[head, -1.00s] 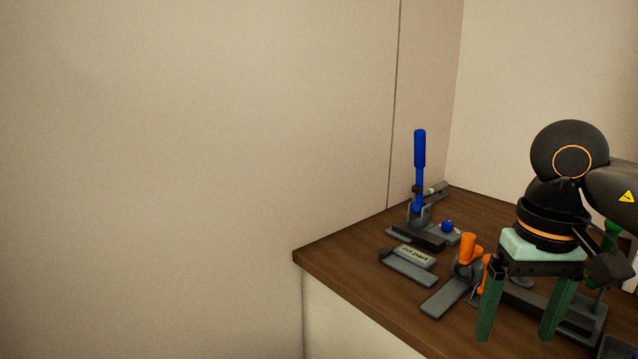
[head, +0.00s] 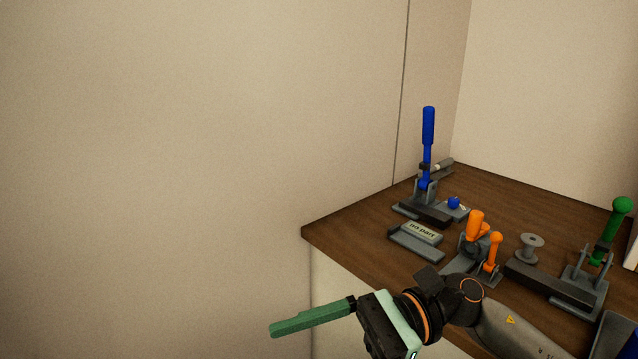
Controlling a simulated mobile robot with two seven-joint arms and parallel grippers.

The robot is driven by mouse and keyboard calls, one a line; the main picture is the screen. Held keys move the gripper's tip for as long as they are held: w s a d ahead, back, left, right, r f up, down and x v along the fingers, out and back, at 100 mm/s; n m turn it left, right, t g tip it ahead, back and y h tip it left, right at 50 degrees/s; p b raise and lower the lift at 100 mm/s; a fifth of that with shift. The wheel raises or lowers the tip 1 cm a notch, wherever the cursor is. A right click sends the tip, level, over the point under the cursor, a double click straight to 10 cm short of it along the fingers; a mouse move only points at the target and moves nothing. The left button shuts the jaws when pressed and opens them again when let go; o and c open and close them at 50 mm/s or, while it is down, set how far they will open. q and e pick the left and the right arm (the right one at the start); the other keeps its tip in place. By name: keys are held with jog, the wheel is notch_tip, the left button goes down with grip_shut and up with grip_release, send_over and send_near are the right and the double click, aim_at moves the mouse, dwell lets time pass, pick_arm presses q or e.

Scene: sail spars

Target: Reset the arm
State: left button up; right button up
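My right gripper (head: 300,345) is in the head view, low in the middle, with its arm coming in from the bottom right. It points left, in front of the counter's near edge, with one green finger in sight. That finger sits at the outer end of the palm, so the gripper looks open. The other finger is below the picture's edge. I see nothing held by the visible finger. My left gripper is out of view.
The wooden counter (head: 345,228) carries a blue-handled clamp (head: 428,140), a "no part" plate (head: 421,231), an orange-handled clamp (head: 475,226), a grey spool (head: 531,247) and a green-handled clamp (head: 613,225). Free room lies left of the counter, before the wall (head: 180,150).

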jog(key=w+d+m+t+y, duration=0.1)
jog(key=w+m+t+y, duration=0.55)
jog(key=m+t, duration=1.05)
jog(key=w+d+f+m+t+h+p, duration=0.1)
jog(key=d+f+m+t+h, duration=0.15)
jog(key=f+m+h, duration=0.5)
jog(key=w+d+f+m+t+h, duration=0.2)
jog(key=d+f+m, duration=0.2)
jog(key=m, duration=0.7)
jog(key=w+d+f+m+t+h+p, duration=0.1)
jog(key=d+f+m+t+h, duration=0.25)
jog(key=m, duration=0.55)
jog(key=s+d+f+m+g+h, duration=0.3)
jog(key=s+f+m, duration=0.3)
jog(key=f, duration=0.5)
jog(key=s+d+f+m+g+h, duration=0.4)
jog(key=s+f+m+g, duration=0.2)
jog(key=s+f, duration=0.3)
notch_tip(320, 180, down, 3)
jog(key=shift+s+h, duration=0.25)
jog(key=shift+h, duration=0.1)
jog(key=shift+m, duration=0.25)
